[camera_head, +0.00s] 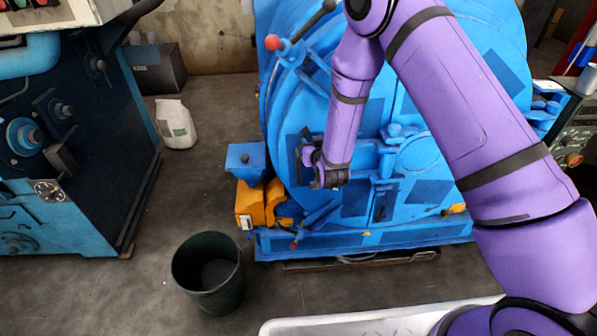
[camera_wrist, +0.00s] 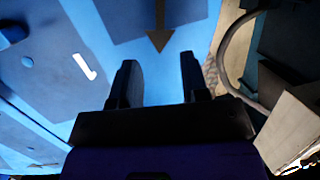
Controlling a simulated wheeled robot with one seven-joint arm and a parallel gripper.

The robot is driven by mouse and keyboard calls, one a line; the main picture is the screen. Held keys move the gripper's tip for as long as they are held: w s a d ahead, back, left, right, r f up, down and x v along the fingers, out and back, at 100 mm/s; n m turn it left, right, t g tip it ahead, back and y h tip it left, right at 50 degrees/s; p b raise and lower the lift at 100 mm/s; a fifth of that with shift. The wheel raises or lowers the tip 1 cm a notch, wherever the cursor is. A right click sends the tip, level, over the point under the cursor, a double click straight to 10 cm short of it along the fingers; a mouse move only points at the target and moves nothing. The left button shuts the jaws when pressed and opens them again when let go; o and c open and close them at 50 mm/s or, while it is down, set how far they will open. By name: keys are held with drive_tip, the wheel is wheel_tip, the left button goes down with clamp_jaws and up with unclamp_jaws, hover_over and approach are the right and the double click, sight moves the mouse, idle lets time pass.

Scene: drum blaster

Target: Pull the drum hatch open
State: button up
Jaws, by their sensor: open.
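The big blue drum machine (camera_head: 425,100) fills the middle of the head view, partly hidden behind my purple arm. Its round front has dark rectangular patches and a hinge-like bracket (camera_head: 388,150). I cannot tell the hatch's exact outline; no open gap shows. My gripper (camera_head: 318,172) is in front of the drum's lower left part in the head view. In the wrist view my gripper (camera_wrist: 160,82) has its two dark fingers apart with nothing between them. A blue surface with a dark arrow-like shape (camera_wrist: 160,38) lies beyond the fingers. Contact with the drum cannot be told.
A red-knobbed lever (camera_head: 290,32) sticks out at the drum's upper left. A dark green bin (camera_head: 209,285) stands on the floor in front. A blue machine (camera_head: 60,150) is at the left, with a white bag (camera_head: 176,124) beside it. Floor between them is clear.

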drive_tip(key=n+t, duration=0.1)
drive_tip(key=t, duration=0.1)
approach(299, 172)
drive_tip(key=shift+y, duration=0.4)
drive_tip(key=x, duration=1)
drive_tip(key=shift+w+d, duration=0.15)
drive_tip(key=shift+w, duration=0.25)
clamp_jaws()
